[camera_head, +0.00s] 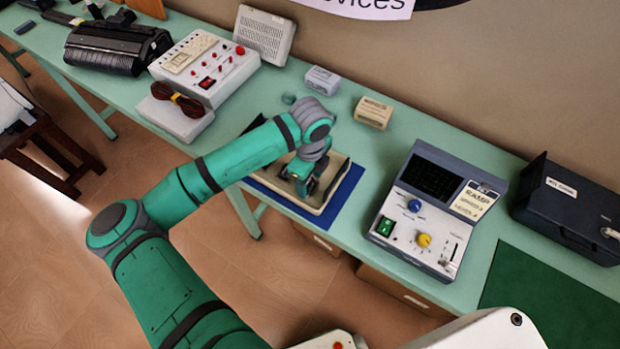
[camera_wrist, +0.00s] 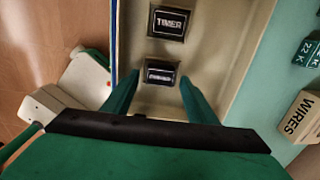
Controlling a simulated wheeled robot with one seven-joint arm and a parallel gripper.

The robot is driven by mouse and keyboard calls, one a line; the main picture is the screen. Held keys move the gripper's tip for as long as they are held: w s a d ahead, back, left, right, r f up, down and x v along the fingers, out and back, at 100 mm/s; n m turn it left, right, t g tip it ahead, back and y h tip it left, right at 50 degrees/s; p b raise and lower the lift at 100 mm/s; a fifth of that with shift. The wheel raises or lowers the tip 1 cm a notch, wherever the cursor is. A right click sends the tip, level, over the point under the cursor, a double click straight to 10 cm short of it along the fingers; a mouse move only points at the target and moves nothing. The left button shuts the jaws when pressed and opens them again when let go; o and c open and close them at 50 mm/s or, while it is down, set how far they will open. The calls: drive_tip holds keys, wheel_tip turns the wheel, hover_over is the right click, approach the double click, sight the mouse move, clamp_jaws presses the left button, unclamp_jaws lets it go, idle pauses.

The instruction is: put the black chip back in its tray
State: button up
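The cream tray (camera_head: 335,196) lies on a blue mat on the bench, under my arm in the head view; in the wrist view its pale floor (camera_wrist: 212,60) fills the middle. Two black chips show within its outline in the wrist view. One is marked TIMER (camera_wrist: 169,22); the nearer black chip (camera_wrist: 160,74) has a label too small to read. My gripper (camera_wrist: 159,82) is open, its green fingers either side of the nearer chip with narrow gaps. Its height above the tray floor is unclear. In the head view my gripper (camera_head: 303,186) is over the tray, hiding the chips.
A WIRES box (camera_wrist: 300,118) and a dark green 22K block (camera_wrist: 308,52) stand right of the tray in the wrist view. In the head view, a grey-blue instrument (camera_head: 425,210) stands to the right, and a white meter box (camera_head: 205,68) to the left.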

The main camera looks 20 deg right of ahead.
sight(310, 183)
drive_tip(key=shift+r, duration=0.15)
wheel_tip(310, 183, up, 12)
idle(0.5)
idle(0.5)
